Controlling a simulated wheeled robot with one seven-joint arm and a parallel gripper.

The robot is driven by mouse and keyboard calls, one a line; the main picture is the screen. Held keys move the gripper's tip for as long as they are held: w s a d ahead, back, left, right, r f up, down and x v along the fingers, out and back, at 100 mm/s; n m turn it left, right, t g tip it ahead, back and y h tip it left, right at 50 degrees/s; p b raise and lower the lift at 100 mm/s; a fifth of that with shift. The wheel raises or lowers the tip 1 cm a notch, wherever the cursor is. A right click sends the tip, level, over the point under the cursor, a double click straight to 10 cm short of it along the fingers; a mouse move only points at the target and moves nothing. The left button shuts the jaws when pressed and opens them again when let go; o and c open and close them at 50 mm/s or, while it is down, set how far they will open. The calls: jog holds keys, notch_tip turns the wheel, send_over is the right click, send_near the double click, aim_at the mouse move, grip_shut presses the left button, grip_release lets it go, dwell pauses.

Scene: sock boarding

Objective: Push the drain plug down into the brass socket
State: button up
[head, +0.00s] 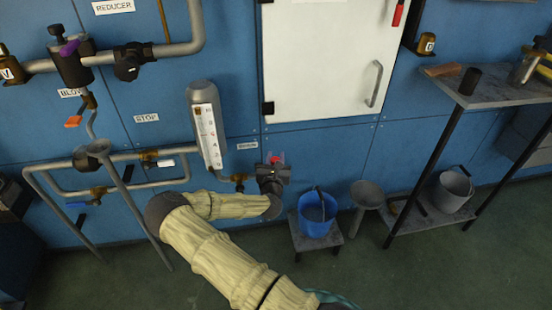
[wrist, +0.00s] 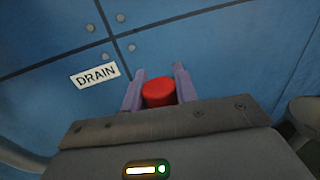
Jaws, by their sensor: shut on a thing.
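The drain plug (wrist: 159,93) is red and round-topped in the wrist view. It sits between the two purple fingers of my gripper (wrist: 159,90), which are shut on it. In the head view the red plug (head: 277,159) shows small at the tip of my gripper (head: 275,163), close to the blue wall. The brass socket cannot be made out in either view; the plug and my gripper may hide it. A brass fitting (head: 238,179) sits on the pipe just left of my gripper. I cannot tell whether the plug touches the socket.
The DRAIN label (wrist: 95,75) is on the wall left of the plug. A white gauge (head: 207,135) stands left of my gripper. A blue bucket (head: 318,214) on a low stand and a grey funnel (head: 367,194) are to the right. A white cabinet (head: 325,70) hangs above.

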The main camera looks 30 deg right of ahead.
jog(key=shift+f+b, duration=0.75)
jog(key=shift+f, duration=0.2)
jog(key=o, duration=1)
jog(key=shift+o, duration=0.2)
jog(key=p+v, duration=0.3)
jog(key=v, duration=1.4)
jog(key=shift+s, duration=0.15)
jog(key=shift+a+f, duration=0.1)
jog(key=shift+a, duration=0.05)
